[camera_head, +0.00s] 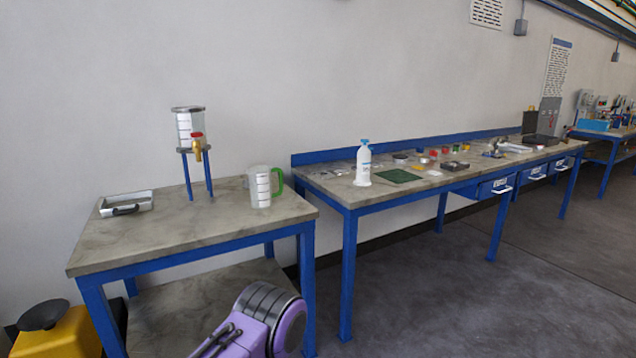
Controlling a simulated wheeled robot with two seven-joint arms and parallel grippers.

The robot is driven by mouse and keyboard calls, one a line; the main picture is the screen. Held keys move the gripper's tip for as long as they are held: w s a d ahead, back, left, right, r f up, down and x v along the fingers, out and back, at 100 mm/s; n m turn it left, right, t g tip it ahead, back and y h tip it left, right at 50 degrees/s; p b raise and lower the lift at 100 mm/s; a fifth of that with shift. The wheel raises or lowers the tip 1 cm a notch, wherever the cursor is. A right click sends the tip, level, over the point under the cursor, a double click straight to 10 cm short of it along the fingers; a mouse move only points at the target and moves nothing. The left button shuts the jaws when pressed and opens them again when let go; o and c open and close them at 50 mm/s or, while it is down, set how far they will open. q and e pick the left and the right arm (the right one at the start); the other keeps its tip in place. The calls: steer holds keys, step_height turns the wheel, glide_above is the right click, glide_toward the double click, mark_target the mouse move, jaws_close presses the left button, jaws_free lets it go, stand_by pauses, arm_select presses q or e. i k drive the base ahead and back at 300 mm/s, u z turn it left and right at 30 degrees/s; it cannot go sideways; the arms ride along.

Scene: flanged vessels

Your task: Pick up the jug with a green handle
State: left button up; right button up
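The jug (260,187) is a clear, graduated measuring jug with a green handle (277,184) on its right side. It stands upright on the near-left table (160,232), close to that table's right end. Neither my left nor my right gripper is in view. Nothing touches the jug, and its handle is unobstructed.
A dispenser (190,128) with a yellow and red tap stands on blue legs left of the jug. A metal tray (127,204) lies at the table's left. A white bottle (363,163) and small items stand on the long bench (335,190). The left table's front is clear.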

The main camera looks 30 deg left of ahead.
mark_target(260, 176)
steer(key=z, duration=0.25)
steer(key=i, duration=1.95)
steer(key=u, duration=1.35)
steer(key=i, duration=0.75)
steer(key=u, duration=0.7)
